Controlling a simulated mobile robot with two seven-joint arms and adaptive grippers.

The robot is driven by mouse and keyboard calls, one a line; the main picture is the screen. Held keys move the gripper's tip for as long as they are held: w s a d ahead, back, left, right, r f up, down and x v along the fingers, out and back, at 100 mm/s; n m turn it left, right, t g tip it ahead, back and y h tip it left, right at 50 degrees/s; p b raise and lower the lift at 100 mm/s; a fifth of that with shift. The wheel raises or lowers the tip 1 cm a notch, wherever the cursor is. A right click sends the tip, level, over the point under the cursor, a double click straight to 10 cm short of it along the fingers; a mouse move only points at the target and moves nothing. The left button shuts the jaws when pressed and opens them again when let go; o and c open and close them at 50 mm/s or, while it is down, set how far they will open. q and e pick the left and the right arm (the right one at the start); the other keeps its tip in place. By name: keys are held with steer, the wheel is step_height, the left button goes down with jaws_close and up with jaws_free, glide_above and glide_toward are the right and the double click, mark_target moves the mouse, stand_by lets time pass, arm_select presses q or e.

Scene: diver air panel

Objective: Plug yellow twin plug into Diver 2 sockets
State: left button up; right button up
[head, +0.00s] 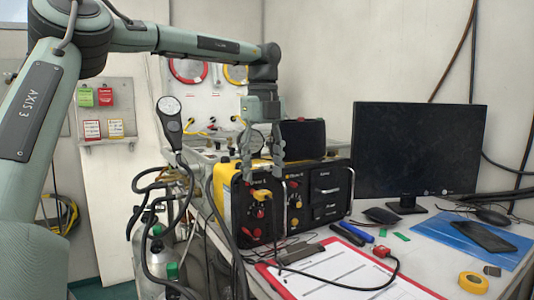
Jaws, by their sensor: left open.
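The dive panel (333,172) is a black box with yellow edges on the bench. Its left section has red knobs and a small yellow piece (262,195) that may be the yellow twin plug; it is too small to be sure. The middle section (294,190), whose label is hard to read but may be Diver 2, has red and yellow fittings. My left gripper (263,172) is open and points down in front of the panel's upper left, above the yellow piece. Its fingers hide part of the panel face. My right gripper is not in view.
A clipboard (340,272) with a red edge lies in front of the panel. A monitor (419,150) stands at right. A phone (484,236), yellow tape roll (473,282) and loose cables lie on the bench.

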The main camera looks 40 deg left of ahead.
mark_target(264, 193)
arm_select(q)
steer(key=shift+w+f, duration=0.1)
steer(key=shift+f, duration=2.05)
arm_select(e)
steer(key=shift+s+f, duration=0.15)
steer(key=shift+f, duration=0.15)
arm_select(q)
steer(key=shift+c, duration=0.2)
jaws_close()
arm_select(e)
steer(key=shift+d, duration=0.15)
arm_select(q)
steer(key=shift+d, duration=0.2)
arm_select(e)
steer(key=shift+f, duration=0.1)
arm_select(q)
steer(key=shift+s+d+b, duration=0.25)
steer(key=shift+d+b, duration=0.05)
steer(key=shift+d, duration=0.45)
steer(key=shift+s+d+b, duration=0.2)
steer(key=shift+d+b, duration=0.05)
steer(key=shift+d, duration=0.45)
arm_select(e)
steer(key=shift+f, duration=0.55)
